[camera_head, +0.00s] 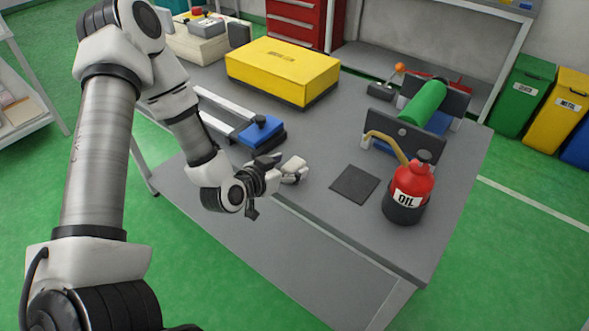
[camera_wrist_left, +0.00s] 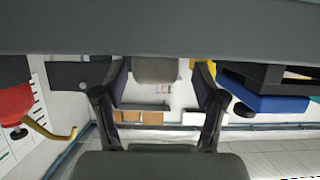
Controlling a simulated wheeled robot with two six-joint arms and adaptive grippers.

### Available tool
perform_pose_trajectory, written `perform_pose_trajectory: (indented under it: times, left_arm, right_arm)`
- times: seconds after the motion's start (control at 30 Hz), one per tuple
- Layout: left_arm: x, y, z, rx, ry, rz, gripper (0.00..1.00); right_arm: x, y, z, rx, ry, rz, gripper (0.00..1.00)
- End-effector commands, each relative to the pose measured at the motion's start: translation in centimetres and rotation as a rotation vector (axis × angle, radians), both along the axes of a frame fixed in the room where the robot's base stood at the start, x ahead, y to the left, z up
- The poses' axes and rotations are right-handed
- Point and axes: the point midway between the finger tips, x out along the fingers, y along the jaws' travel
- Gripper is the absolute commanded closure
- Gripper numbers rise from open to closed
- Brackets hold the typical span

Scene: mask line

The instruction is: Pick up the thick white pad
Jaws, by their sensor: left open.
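The thick white pad (camera_head: 295,164) lies near the front edge of the grey worktable (camera_head: 322,215). In the left wrist view, which is upside down, a pale grey-white block that looks like the pad (camera_wrist_left: 158,70) lies against the table surface between the two fingers. My left gripper (camera_head: 275,172) is low at the table's front edge, open, just left of the pad. Its fingers (camera_wrist_left: 160,82) stand one on each side of the block, with gaps visible. I cannot tell whether either touches it. The gripper partly hides the pad in the head view. My right gripper is out of view.
A dark square mat (camera_head: 355,184) and a red oil can (camera_head: 411,188) are to the right. A yellow box (camera_head: 283,70) and a fixture with a green roller (camera_head: 423,101) stand farther back.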

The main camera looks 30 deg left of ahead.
Motion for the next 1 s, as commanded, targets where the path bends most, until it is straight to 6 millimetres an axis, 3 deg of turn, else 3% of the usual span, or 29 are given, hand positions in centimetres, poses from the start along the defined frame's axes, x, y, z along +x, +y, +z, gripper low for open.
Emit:
perform_pose_trajectory:
  times: [0.1, 0.33, 0.37, 0.5, 1.0]
  left_arm:
    - [1.6, -0.1, -0.7, 0.003, 0.002, -0.001, 0.29]
    - [1.9, -0.1, -0.8, -0.002, 0.002, 0.001, 0.29]
    - [1.9, -0.1, -0.8, -0.002, 0.002, 0.001, 0.36]
    - [1.9, -0.1, -0.8, -0.002, 0.002, 0.001, 0.83]
    - [1.9, -0.1, 0.1, -0.002, 0.001, 0.002, 0.83]
  right_arm:
    - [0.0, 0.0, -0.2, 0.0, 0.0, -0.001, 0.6]
    - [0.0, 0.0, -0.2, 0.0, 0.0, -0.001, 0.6]
    - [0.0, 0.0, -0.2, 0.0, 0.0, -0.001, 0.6]
    - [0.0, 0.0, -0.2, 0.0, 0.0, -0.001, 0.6]
    - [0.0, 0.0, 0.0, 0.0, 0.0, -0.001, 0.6]
